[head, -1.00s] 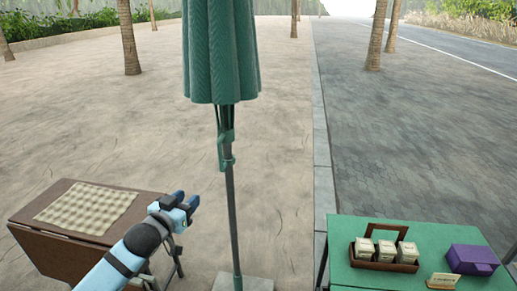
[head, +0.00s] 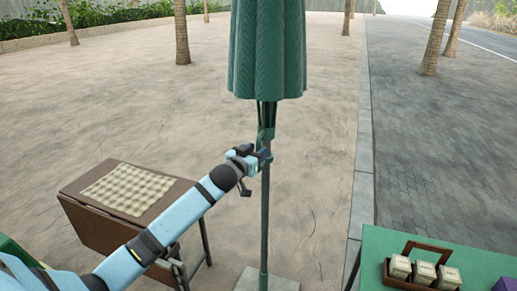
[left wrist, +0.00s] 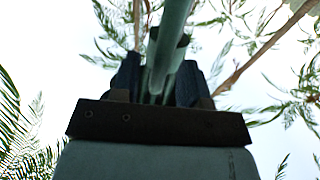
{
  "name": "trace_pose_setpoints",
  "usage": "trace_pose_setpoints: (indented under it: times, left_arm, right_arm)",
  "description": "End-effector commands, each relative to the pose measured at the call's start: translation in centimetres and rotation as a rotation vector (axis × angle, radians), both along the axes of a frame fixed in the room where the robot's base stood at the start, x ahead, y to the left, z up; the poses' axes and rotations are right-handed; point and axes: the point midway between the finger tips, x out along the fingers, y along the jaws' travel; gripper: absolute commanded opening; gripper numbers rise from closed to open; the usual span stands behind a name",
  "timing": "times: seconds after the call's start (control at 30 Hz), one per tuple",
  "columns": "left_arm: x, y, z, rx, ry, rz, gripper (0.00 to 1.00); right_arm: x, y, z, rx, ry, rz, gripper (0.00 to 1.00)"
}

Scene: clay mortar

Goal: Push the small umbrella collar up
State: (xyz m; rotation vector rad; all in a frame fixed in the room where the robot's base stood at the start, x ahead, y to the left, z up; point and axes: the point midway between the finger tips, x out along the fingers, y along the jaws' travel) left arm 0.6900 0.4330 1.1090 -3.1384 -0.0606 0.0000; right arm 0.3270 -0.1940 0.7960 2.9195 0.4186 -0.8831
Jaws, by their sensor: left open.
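The closed green umbrella (head: 267,50) hangs around a dark upright pole (head: 265,220). Its small green collar (head: 267,134) sits on the pole just below the canopy. My left gripper (head: 264,156) is open at the pole, level with the collar's lower part, and partly hides it. In the left wrist view, a green bar-like part (left wrist: 165,50) of the umbrella runs up between the two dark fingertips (left wrist: 160,78). I cannot tell whether the fingers touch it. My right gripper is out of view.
A brown folding table (head: 80,205) with a checked cloth (head: 128,188) stands at left. A green table (head: 385,240) with a wooden caddy (head: 395,278) of small boxes stands at lower right. The pole stands in a pale base slab (head: 245,282). Paving around is open.

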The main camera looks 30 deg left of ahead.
Motion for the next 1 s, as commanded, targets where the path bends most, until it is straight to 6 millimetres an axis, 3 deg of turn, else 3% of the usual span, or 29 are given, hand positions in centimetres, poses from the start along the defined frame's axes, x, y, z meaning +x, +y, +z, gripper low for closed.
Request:
trace_pose_setpoints:
  times: [0.17, 0.47, 0.63, 1.0]
  left_arm:
    - [1.3, 0.1, 0.0, 0.000, 0.000, 0.001, 0.41]
    - [1.5, 0.1, 0.0, 0.000, 0.001, 0.000, 0.41]
    - [1.5, 0.1, 0.0, 0.000, 0.000, 0.000, 0.02]
    - [2.1, 0.0, 0.8, -0.001, -0.001, 0.000, 0.00]
  right_arm:
    - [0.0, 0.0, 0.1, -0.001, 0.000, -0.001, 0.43]
    - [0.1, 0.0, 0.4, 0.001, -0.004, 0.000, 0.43]
    - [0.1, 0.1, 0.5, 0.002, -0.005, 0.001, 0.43]
    - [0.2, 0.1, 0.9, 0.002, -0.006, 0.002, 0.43]
